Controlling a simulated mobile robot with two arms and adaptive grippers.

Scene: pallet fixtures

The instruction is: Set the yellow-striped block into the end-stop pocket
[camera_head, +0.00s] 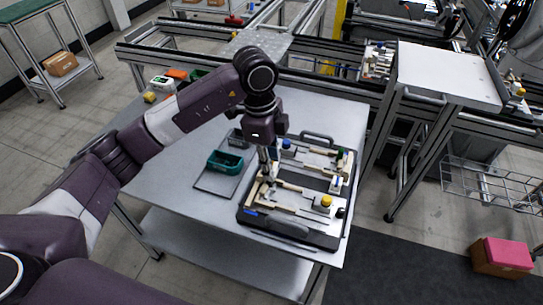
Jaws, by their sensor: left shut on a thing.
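My left gripper (266,163) points down over the left part of the dark pallet fixture (289,232) on the grey table. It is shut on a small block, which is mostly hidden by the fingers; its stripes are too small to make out. The fixture carries pale rails and stops, a blue knob (286,143) at the back and a yellow knob (326,201) at the front right. I cannot tell which recess is the end-stop pocket, or whether the held block touches the fixture. My right gripper is not in view.
A green bin (225,162) stands on a grey mat (213,183) left of the fixture. A white device (163,84) and a yellow item (150,97) lie at the table's far left. A conveyor frame runs behind. The table's left front is clear.

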